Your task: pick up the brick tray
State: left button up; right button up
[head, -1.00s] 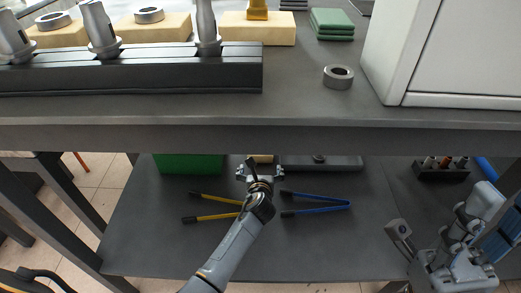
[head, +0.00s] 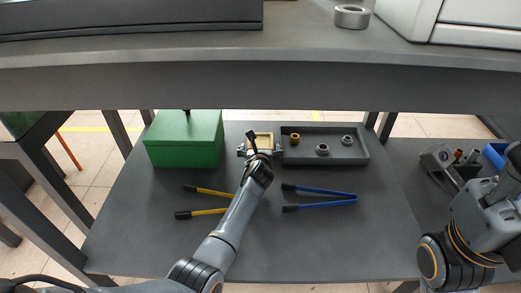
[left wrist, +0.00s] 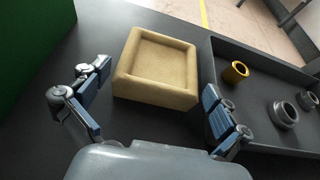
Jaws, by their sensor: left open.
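The brick tray (head: 263,138) is a small tan square block with a shallow square recess. It sits on the dark lower shelf between a green box and a dark grey tray. The left wrist view shows it close up (left wrist: 158,68), upright and empty. My left gripper (head: 259,150) is at its near side. In the left wrist view the open gripper (left wrist: 155,105) has one finger to the left of the brick tray and one to the right, with nothing held.
The green box (head: 185,138) is left of the brick tray. The dark grey tray (head: 340,155) with several metal rings is close on its right. Yellow-handled tongs (head: 212,192) and blue-handled tongs (head: 325,191) lie nearer. The upper table (head: 250,82) overhangs the shelf.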

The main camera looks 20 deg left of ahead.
pick_arm(q)
jog(key=shift+w, duration=0.1)
jog(key=c, duration=1)
jog(key=shift+r, duration=0.1)
jog(key=shift+c, duration=0.4)
